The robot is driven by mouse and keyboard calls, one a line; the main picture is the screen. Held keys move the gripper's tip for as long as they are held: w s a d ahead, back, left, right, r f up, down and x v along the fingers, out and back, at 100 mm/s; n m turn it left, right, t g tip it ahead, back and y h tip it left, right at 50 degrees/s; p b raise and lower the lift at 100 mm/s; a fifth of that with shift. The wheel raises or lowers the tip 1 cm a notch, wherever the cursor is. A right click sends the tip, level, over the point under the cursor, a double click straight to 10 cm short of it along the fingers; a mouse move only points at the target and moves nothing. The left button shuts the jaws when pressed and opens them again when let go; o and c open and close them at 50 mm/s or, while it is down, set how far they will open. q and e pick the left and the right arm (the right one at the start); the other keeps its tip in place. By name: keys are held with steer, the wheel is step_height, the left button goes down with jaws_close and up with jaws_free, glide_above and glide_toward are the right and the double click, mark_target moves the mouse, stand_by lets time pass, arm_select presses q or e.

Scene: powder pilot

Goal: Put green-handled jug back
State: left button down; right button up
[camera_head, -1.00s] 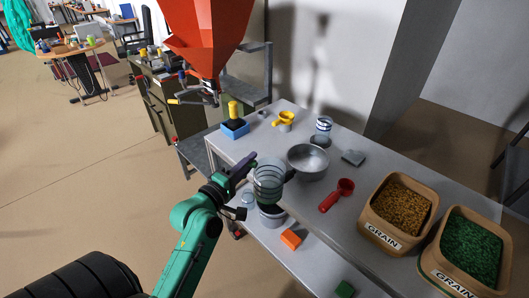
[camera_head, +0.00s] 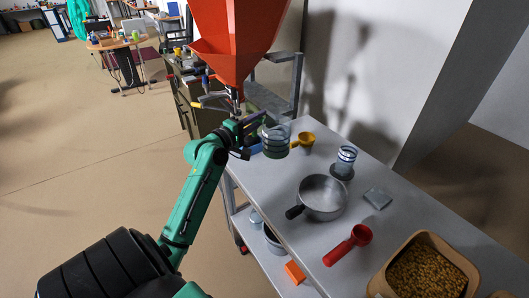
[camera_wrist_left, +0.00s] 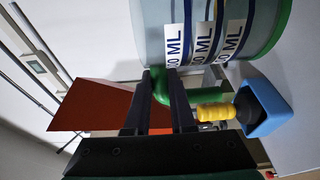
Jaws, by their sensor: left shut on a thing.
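My left gripper (camera_head: 246,130) is shut on the green handle of a clear, banded jug (camera_head: 276,143). The jug is near the far end of the table (camera_head: 262,200), just below the red hopper (camera_head: 236,45). In the left wrist view, the gripper (camera_wrist_left: 160,88) has the green handle between its fingers, and the jug (camera_wrist_left: 255,28) fills the top right with its dark bands and ML labels. Whether the jug touches the table cannot be told. My right gripper is not in view.
A blue holder (camera_wrist_left: 268,108) with a yellow-handled tool (camera_wrist_left: 215,111) is close to the jug. A yellow scoop (camera_head: 304,141), a striped cup (camera_head: 346,157), a metal pan (camera_head: 323,196), a grey block (camera_head: 377,199), a red scoop (camera_head: 350,243) and a grain bin (camera_head: 460,262) line the table.

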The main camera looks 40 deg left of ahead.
arm_select(q)
steer(key=f, duration=0.4)
steer(key=f+b, duration=0.1)
steer(key=f, duration=0.3)
steer(key=w+f+b, duration=0.1)
steer(key=f, duration=0.2)
steer(key=shift+f, duration=0.6)
steer(key=c, duration=0.8)
jaws_free()
steer(key=shift+r, duration=0.1)
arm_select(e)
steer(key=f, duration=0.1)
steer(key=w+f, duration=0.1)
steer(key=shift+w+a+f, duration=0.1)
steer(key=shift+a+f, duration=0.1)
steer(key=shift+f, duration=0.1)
arm_select(q)
steer(key=shift+o, duration=0.2)
steer(key=shift+s, duration=0.1)
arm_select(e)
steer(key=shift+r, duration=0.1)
